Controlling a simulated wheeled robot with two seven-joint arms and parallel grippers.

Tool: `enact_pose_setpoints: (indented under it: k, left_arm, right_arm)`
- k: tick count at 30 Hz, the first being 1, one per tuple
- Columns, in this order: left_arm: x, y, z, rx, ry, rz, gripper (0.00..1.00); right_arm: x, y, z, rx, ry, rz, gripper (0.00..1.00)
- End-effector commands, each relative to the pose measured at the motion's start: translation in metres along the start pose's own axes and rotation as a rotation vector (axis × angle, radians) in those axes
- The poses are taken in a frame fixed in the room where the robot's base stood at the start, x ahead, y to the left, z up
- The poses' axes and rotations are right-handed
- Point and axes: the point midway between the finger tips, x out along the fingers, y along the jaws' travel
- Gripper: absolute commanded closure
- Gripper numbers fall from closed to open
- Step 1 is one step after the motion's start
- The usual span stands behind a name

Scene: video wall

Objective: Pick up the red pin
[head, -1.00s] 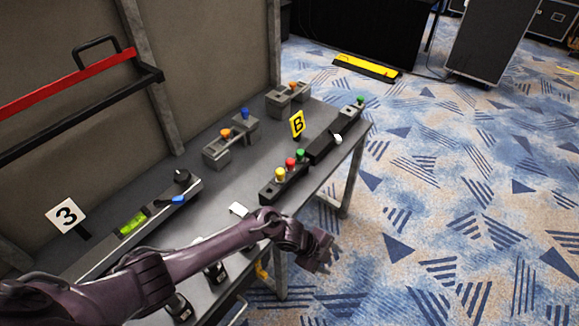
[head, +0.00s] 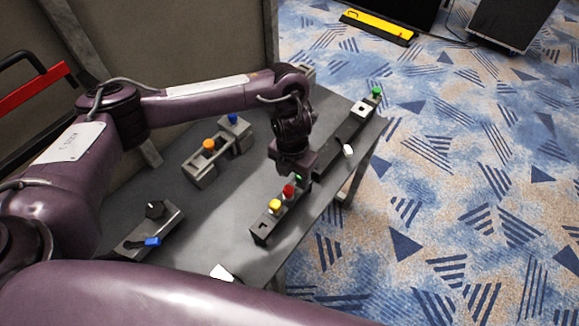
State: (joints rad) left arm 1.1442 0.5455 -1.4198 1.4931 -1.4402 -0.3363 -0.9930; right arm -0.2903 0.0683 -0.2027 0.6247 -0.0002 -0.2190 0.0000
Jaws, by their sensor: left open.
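The red pin (head: 288,190) stands upright in the dark rack (head: 262,232) near the table's right edge, between a yellow pin (head: 275,206) and a green pin (head: 299,178). My left gripper (head: 293,167) points down just above and behind the red pin, over the green pin, which it partly hides. It is open, and nothing shows in it; its fingertips are hard to make out. My right gripper is out of view.
Blocks with orange (head: 209,145) and blue (head: 232,118) pins stand left of my left gripper. A black-knobbed block (head: 146,232) sits at front left. Another green pin (head: 376,91) stands at the far right end. Bare tabletop (head: 225,205) lies between.

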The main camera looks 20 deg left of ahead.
Motion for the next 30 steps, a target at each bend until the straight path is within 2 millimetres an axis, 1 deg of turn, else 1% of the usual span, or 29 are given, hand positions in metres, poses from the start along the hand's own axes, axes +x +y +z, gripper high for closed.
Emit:
enact_pose_setpoints:
  k: [2, 5, 7, 9, 12, 15, 17, 18, 21, 24, 28, 29, 30]
  left_arm:
    - [0.0, 0.005, -0.003, 0.03, 0.007, 0.022, 0.45]
    - [0.009, 0.006, -0.005, 0.037, 0.011, 0.027, 0.45]
    - [0.018, 0.006, -0.005, 0.036, 0.011, 0.026, 0.45]
    - [0.023, 0.007, -0.006, 0.034, 0.011, 0.026, 0.45]
    - [0.031, 0.008, -0.009, 0.033, 0.012, 0.026, 0.45]
    - [0.046, 0.008, -0.013, 0.032, 0.013, 0.027, 0.45]
    - [0.057, 0.008, -0.013, 0.032, 0.011, 0.026, 0.45]
    - [0.062, 0.008, -0.013, 0.033, 0.011, 0.026, 0.45]
    - [0.071, 0.009, -0.012, 0.033, 0.009, 0.026, 0.45]
    - [0.074, 0.009, -0.012, 0.034, 0.007, 0.026, 0.45]
    - [0.074, 0.009, -0.012, 0.034, 0.007, 0.026, 0.45]
    - [0.074, 0.009, -0.012, 0.034, 0.007, 0.026, 0.47]
    - [0.074, 0.009, -0.012, 0.033, 0.007, 0.026, 0.52]
  right_arm:
    - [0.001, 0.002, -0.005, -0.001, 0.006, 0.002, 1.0]
    - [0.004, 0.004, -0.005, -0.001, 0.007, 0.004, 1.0]
    - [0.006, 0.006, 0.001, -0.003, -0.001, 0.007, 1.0]
    - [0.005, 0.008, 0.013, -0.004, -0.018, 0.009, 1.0]
    - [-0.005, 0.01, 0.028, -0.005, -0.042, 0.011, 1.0]
    - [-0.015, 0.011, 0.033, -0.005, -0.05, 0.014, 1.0]
    - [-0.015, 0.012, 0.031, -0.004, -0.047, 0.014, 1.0]
    - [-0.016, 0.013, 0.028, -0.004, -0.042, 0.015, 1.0]
    - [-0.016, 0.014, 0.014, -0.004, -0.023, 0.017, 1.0]
    - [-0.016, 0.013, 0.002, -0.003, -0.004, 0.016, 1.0]
    - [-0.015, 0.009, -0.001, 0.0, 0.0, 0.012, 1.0]
    - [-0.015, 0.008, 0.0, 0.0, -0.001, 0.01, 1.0]
    - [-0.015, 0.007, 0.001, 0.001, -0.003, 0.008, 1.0]
